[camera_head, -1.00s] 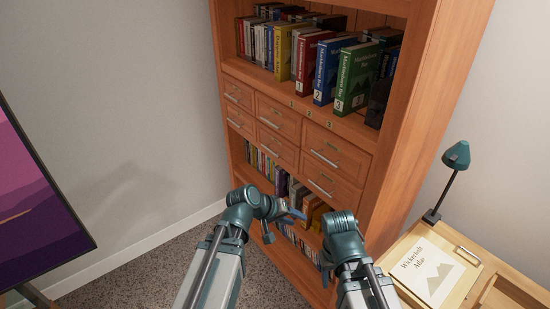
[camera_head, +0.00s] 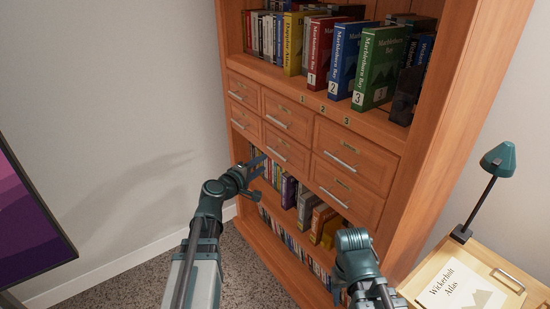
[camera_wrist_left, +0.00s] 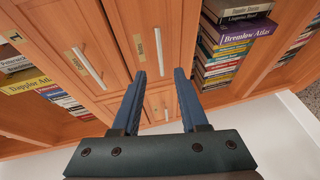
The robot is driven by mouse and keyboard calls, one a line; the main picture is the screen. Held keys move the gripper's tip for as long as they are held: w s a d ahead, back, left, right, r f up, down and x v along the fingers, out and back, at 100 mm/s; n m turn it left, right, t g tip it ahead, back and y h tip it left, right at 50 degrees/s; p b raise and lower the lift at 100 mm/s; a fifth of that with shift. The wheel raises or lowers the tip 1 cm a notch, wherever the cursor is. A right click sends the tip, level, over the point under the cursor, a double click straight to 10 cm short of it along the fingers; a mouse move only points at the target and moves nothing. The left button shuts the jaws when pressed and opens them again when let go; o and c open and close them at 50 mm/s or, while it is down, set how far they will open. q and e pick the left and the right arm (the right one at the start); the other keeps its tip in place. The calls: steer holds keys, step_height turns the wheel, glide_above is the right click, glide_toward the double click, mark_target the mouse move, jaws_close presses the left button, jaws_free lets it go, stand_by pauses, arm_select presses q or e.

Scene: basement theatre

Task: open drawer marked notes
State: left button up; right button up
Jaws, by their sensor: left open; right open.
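A wooden bookcase holds two rows of three small drawers, each with a silver bar handle and a small label above it. In the head view the labels are too small to read, so I cannot tell which is marked notes. The lower left drawer (camera_head: 245,122), lower middle drawer (camera_head: 286,151) and lower right drawer (camera_head: 345,188) all look shut. My left gripper (camera_head: 256,166) is open and empty, just below the lower left drawers. In the left wrist view its open fingers (camera_wrist_left: 160,80) point at the drawer fronts, touching no handle visibly. My right gripper (camera_head: 340,294) is open, low at the right.
Books fill the shelf above, including a green book (camera_head: 378,68); more books (camera_head: 290,190) fill the shelf below. At right, a desk (camera_head: 470,254) bears a teal lamp (camera_head: 498,160) and an atlas (camera_head: 462,287). A picture (camera_head: 30,225) stands left. Carpet lies clear between.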

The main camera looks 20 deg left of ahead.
mark_target(276, 154)
arm_select(q)
steer(key=b+x, duration=0.1)
steer(key=x, duration=0.8)
steer(key=shift+w, duration=0.2)
steer(key=shift+d, duration=0.1)
jaws_close()
stand_by(1.0)
